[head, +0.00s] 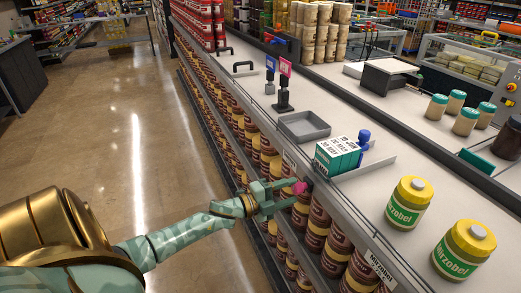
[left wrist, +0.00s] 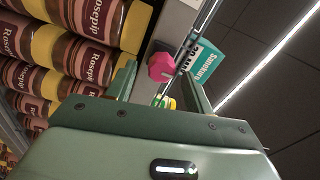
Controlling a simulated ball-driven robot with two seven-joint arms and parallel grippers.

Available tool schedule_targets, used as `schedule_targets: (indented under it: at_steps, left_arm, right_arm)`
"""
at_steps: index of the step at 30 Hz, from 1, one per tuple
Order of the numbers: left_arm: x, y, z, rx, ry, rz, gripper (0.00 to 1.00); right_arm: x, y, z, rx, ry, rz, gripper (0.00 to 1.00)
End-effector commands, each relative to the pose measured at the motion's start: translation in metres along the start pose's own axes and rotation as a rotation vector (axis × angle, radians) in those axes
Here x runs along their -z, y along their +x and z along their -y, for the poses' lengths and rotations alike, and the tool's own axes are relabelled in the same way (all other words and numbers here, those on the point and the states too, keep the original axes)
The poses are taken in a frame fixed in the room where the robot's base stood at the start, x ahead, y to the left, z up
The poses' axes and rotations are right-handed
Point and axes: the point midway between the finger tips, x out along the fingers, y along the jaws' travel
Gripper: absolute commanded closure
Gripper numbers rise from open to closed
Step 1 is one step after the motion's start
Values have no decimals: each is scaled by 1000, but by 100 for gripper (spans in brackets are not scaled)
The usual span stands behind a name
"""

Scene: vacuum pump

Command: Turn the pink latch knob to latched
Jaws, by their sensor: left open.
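The pink latch knob (head: 299,187) sits on the front edge of the white counter, above the shelved jars. In the left wrist view the pink knob (left wrist: 161,67) has a faceted face and shows between the two fingertips. My left gripper (head: 291,192) is open, with its fingers pointing at the knob. Its fingertips are at or just short of the knob; I cannot tell whether they touch it. The left gripper also shows in the left wrist view (left wrist: 158,77), with a gap between its fingers. My right gripper is out of view.
Brown jars (head: 316,228) fill the shelf below the counter edge. On the counter (head: 365,205) stand a teal-and-white box (head: 337,156), a grey tray (head: 303,125) and yellow-lidded jars (head: 409,203). The aisle floor (head: 130,120) at left is clear.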

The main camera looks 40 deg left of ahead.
Motion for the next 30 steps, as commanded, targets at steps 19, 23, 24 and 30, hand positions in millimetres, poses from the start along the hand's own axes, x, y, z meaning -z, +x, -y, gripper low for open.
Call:
schedule_targets:
  at_steps: [19, 23, 24, 30]
  left_arm:
    - [0, -137, 0, -2, 0, 1, 48]
    - [0, -140, 0, 0, 0, 0, 48]
    - [0, -140, 0, 0, 0, 0, 48]
    - [0, -140, 0, 0, 0, 0, 48]
  right_arm:
    - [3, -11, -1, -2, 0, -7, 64]
    - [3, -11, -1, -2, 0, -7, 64]
    - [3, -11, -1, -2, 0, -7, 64]
    - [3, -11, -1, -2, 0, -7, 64]
